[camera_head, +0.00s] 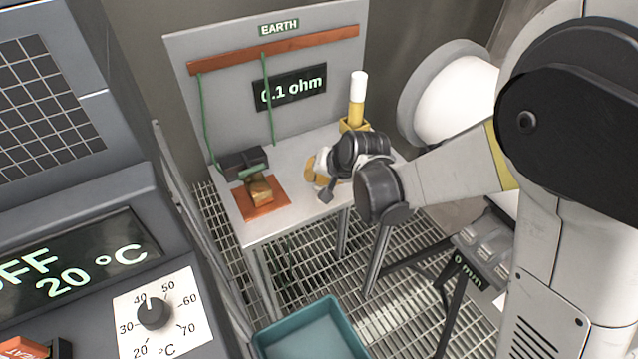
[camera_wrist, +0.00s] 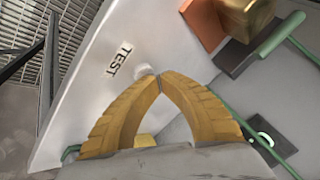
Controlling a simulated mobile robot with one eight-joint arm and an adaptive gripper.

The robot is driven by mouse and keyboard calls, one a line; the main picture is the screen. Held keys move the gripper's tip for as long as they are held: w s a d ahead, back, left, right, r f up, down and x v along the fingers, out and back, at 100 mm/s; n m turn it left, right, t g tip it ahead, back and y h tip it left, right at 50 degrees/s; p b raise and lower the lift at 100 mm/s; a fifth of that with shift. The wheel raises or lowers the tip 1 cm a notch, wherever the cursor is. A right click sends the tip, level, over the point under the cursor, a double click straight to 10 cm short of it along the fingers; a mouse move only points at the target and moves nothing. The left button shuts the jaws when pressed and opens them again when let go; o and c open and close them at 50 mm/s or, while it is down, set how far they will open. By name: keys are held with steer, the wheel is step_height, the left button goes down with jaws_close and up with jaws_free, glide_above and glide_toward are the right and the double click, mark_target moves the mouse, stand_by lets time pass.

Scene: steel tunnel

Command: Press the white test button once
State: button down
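The word TEST (camera_wrist: 119,59) is printed on the light grey table top in the wrist view. A small pale round shape, which looks like the white test button (camera_wrist: 143,70), shows between that label and my fingertips. It is partly hidden by them, and I cannot tell whether they touch it. My gripper (camera_wrist: 158,79) has its two yellow ribbed fingers meeting at the tips, with nothing seen between them. In the head view my gripper (camera_head: 314,177) is low over the right part of the table (camera_head: 300,152), where the button cannot be made out.
A brass block (camera_head: 261,190) sits on a copper plate (camera_head: 249,208) with a green-handled clamp (camera_head: 251,172) beside it. A white-topped yellow post (camera_head: 357,100) stands at the back. The panel display (camera_head: 290,88) reads 0.1 ohm. A teal bin (camera_head: 312,335) is below.

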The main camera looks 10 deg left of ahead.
steer(key=shift+r+p, duration=0.35)
steer(key=shift+r, duration=0.35)
steer(key=shift+r+p, duration=1.8)
steer(key=shift+r, duration=0.75)
steer(key=shift+d, duration=0.1)
steer(key=s+d+r+h, duration=0.1)
steer(key=s+d+r, duration=0.3)
steer(key=d+r, duration=0.4)
steer(key=s+d+r+t+h, duration=0.1)
steer(key=s+d+r+h, duration=0.1)
steer(key=s+d, duration=0.6)
steer(key=s+d+r+h, duration=0.1)
steer(key=s+d+h, duration=0.1)
steer(key=s+d, duration=0.7)
steer(key=d, duration=0.3)
steer(key=shift+r+t, duration=0.4)
steer(key=shift+s+d, duration=0.1)
